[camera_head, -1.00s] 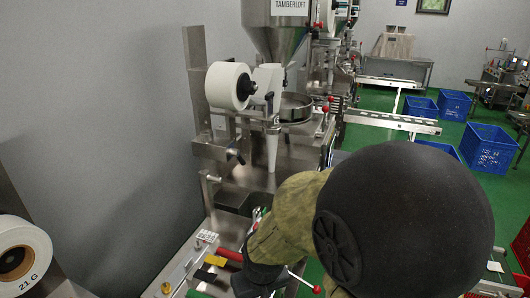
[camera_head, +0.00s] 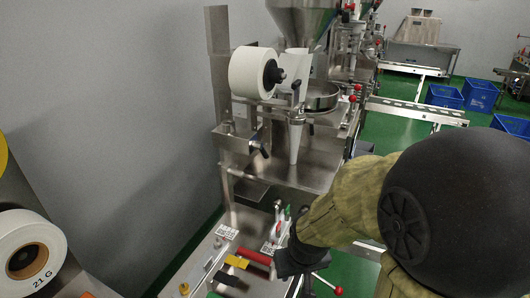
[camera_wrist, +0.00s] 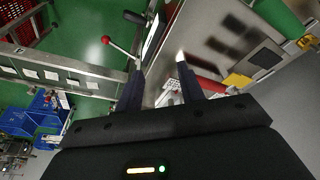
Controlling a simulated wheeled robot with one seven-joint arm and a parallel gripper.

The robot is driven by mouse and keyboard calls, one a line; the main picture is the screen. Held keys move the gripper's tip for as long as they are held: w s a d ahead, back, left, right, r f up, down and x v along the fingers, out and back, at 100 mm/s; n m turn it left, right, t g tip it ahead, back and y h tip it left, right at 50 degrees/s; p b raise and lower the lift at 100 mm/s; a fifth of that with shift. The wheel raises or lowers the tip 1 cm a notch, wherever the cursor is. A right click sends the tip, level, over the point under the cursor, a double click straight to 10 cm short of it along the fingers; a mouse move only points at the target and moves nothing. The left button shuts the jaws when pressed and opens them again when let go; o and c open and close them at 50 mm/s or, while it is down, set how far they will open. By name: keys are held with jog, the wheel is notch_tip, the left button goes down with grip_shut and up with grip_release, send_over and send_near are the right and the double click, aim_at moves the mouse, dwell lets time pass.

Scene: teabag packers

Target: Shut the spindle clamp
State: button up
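A white paper roll (camera_head: 253,73) sits on the machine's spindle, with a black hub (camera_head: 276,75) on its outer end. A small dark lever (camera_head: 297,84) stands near the hub, and a black handle (camera_head: 259,144) sticks out of the bracket below. I cannot tell which part is the spindle clamp or whether it is open. My gripper (camera_head: 290,258) is low at the front of the machine, well below the roll, partly hidden by my arm. In the wrist view its two dark fingers (camera_wrist: 160,68) are apart with nothing seen held between them.
A red-knobbed lever (camera_head: 337,290) is close to my gripper; its knob also shows in the wrist view (camera_wrist: 105,40). Red (camera_head: 254,256) and yellow (camera_head: 236,262) items lie on the steel bench. A 21 G roll (camera_head: 30,255) is at lower left. Blue crates (camera_head: 480,95) stand behind right.

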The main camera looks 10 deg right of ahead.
aim_at(265, 154)
jog(key=w+d+r+n+t+y+p, duration=0.1)
jog(key=w+r+n+t+p, duration=0.1)
jog(key=w, duration=0.5)
jog(key=w+d+r+n+t+y+p, duration=0.2)
jog(key=w+r+n+t+p, duration=0.1)
jog(key=w+t+p, duration=0.2)
jog(key=w+d+r+n+t+y+p, duration=0.1)
jog(key=w+r+n+t+p, duration=0.2)
jog(key=w+t, duration=0.4)
jog(key=w+p, duration=0.1)
jog(key=w, duration=0.2)
jog(key=shift+d+r+n+y, duration=0.15)
jog(key=shift+d+n+y, duration=0.05)
jog(key=shift+n+y, duration=0.1)
jog(key=shift+w, duration=0.1)
jog(key=p+x, duration=0.2)
jog(key=x, duration=0.3)
jog(key=p+x, duration=0.3)
jog(key=x, duration=0.3)
jog(key=p+x, duration=0.3)
jog(key=x, duration=0.3)
jog(key=shift+w+a+r, duration=0.1)
jog(key=shift+w+r, duration=0.05)
jog(key=shift+r, duration=0.15)
